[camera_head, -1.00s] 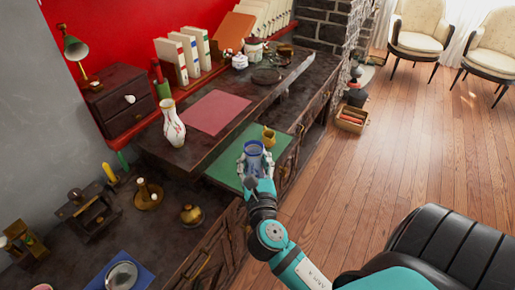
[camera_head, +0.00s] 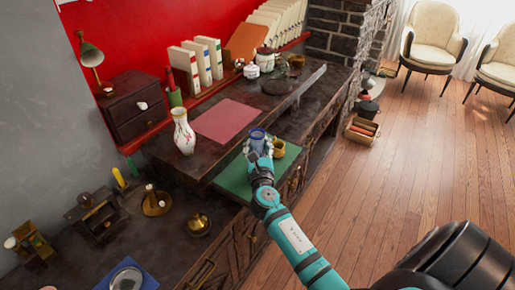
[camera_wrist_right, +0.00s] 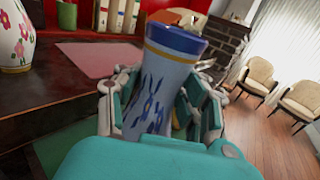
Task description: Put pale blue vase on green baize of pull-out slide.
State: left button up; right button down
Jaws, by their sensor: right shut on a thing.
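The pale blue vase (camera_head: 257,135) has a blue rim and blue marks on its side. It also shows large and nearly upright in the right wrist view (camera_wrist_right: 160,85). My right gripper (camera_head: 258,149) is shut on it, with fingers on both sides. The vase is over or beside the green baize (camera_head: 236,182) of the pull-out slide; I cannot tell whether its base touches, because my gripper and arm hide it. A mustard-yellow cup (camera_head: 278,148) stands on the baize just right of the vase. My left gripper is not in view.
A white flowered vase (camera_head: 184,132) stands on the desk top (camera_head: 165,152) to the left, near a pink mat (camera_head: 225,120). A brass pot (camera_head: 198,223) stands on the lower surface. The near-left part of the baize is bare.

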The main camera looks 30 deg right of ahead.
jog(key=shift+f, duration=0.15)
jog(key=shift+f, duration=0.15)
jog(key=c, duration=0.7)
grip_release()
jog(key=shift+c, duration=0.2)
jog(key=shift+r, duration=0.2)
jog(key=b+v, duration=0.1)
jog(key=v, duration=1.1)
